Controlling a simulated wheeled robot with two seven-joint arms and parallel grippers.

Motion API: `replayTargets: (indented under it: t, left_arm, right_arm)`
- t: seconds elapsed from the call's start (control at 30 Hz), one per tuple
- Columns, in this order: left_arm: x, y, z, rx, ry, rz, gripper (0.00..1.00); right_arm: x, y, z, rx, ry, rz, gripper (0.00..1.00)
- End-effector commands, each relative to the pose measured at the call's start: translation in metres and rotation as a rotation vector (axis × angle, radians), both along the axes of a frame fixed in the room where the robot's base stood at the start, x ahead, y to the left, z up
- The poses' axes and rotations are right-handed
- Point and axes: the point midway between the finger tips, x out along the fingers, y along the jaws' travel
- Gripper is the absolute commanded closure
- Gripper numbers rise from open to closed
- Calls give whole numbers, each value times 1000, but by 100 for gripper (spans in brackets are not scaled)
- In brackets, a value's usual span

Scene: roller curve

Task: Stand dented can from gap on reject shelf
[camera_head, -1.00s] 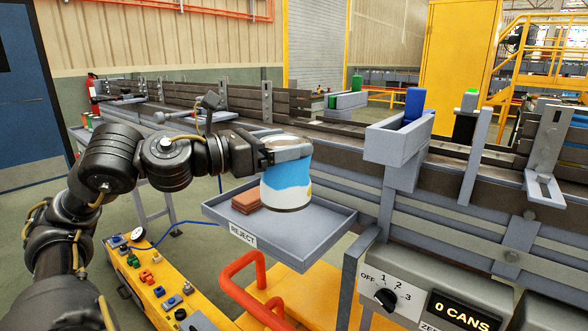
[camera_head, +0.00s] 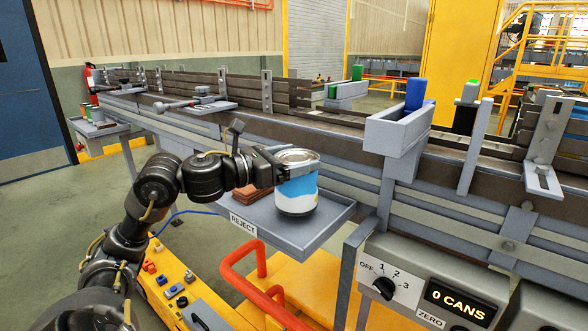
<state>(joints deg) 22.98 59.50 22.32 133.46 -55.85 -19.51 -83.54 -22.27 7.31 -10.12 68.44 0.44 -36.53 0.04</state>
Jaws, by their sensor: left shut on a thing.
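The can (camera_head: 296,192) is white and blue with a bare metal lid and stands upright at the reject shelf. My left gripper (camera_head: 290,165) is shut on its upper part from the left. The reject shelf (camera_head: 328,224) is a grey tray with a low rim and a REJECT label on its front. The can's base appears on or just above the shelf floor; I cannot tell if it touches. No dent shows on the side facing me. My right gripper is not in view.
Reddish-brown blocks (camera_head: 251,194) lie on the shelf left of the can. The conveyor (camera_head: 350,160) runs behind it. An orange-red rail (camera_head: 250,262) and the counter box (camera_head: 440,285) are in front.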

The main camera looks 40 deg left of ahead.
Motion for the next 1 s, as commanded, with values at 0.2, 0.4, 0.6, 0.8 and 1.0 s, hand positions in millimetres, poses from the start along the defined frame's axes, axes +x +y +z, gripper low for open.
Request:
replayTargets:
  t: [0.2, 0.4, 0.6, 0.8, 1.0]
  left_arm:
    - [-1, 0, -23, -3, 0, 0, 57]
    - [-1, 0, -23, 0, -1, -1, 57]
    - [-1, -1, -24, 0, -1, -1, 57]
    - [-1, -1, -25, 0, 1, -1, 2]
    - [-1, -1, -25, 0, 1, -1, 0]
  right_arm:
    - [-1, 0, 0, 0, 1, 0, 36]
    - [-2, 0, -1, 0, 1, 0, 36]
    - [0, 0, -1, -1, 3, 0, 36]
    - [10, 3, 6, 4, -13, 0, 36]
    - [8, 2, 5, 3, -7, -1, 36]
